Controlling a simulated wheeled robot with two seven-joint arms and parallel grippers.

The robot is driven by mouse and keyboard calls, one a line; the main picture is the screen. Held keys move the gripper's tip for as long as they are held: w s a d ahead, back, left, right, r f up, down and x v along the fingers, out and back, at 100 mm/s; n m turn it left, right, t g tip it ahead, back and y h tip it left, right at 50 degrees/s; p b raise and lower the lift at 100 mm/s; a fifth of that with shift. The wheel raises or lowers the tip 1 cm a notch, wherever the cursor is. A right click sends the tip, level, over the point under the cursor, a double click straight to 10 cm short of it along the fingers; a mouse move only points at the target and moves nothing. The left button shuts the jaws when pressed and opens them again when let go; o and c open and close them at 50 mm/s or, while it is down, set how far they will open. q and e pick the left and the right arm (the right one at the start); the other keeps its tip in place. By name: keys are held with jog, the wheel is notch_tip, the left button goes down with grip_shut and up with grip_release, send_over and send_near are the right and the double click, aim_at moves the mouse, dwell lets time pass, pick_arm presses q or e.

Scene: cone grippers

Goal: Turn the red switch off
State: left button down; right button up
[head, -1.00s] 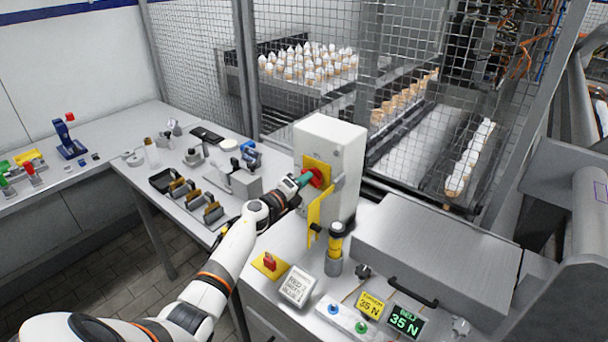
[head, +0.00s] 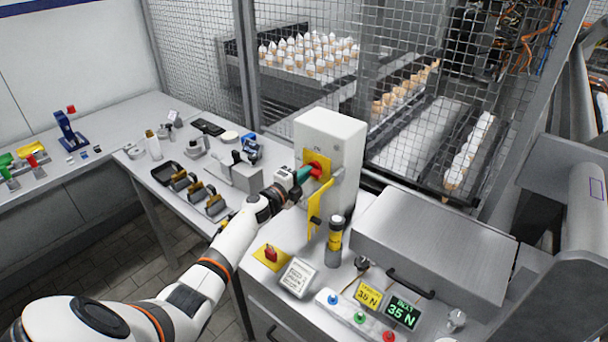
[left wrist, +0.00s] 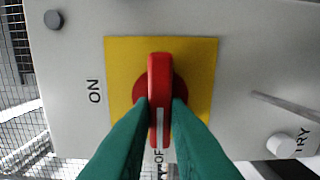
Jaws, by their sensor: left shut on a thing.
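The red switch (left wrist: 160,75) has a red handle on a yellow plate (left wrist: 120,60), on the front of a light grey box (head: 335,140). It also shows in the head view (head: 319,164). In the left wrist view the handle stands upright, and the white stripe on its lower half points toward the partly hidden "OF" lettering below. "ON" is printed left of the plate. My left gripper (left wrist: 160,108) is shut on the handle, its green fingers on both sides of the lower half. My right gripper is not in view.
Another red knob (head: 270,254) on yellow sits on the front console. A wire mesh fence (head: 410,75) stands behind. The left bench holds several small parts.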

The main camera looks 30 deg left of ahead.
pick_arm(q)
jog(key=shift+f, duration=0.1)
jog(key=c, duration=1.4)
grip_release()
jog(key=shift+s, duration=0.1)
jog(key=s+a+b, duration=0.1)
jog(key=s, duration=1)
jog(key=shift+s, duration=0.4)
